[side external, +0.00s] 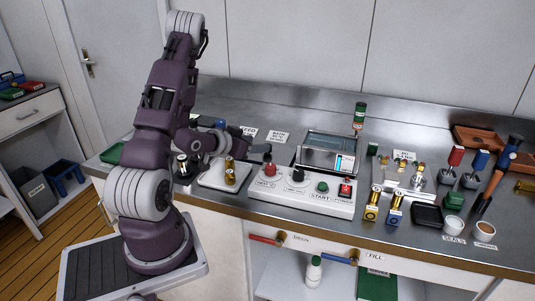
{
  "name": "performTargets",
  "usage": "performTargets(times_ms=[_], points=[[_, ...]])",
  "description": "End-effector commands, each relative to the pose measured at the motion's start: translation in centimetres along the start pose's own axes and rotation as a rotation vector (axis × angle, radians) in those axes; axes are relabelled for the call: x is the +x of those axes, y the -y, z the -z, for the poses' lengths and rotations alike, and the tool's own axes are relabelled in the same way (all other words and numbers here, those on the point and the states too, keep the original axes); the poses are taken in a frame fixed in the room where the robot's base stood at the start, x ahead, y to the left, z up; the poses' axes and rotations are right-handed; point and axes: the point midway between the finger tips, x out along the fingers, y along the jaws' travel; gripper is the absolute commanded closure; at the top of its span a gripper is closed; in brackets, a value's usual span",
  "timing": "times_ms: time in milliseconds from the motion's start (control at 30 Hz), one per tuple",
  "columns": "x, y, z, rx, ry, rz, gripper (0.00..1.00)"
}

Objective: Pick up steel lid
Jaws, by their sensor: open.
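I cannot pick out the steel lid for certain in the side external view. A small steel piece with a dark top (183,163) stands left of the pale board (212,181), partly behind my arm.
Brass fittings (230,174) stand on the pale board.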

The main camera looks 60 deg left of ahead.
Motion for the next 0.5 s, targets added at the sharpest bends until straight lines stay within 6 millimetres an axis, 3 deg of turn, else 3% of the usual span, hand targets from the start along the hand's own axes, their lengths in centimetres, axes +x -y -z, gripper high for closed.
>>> performTargets(times_ms=[33, 167, 500], points=[[-0.2, 0.5, -0.9, -0.030, -0.018, 0.000, 0.46], [0.1, 0.8, -1.2, -0.056, -0.055, -0.003, 0.46], [5.8, 0.6, -1.1, -0.053, -0.058, -0.004, 0.46]])
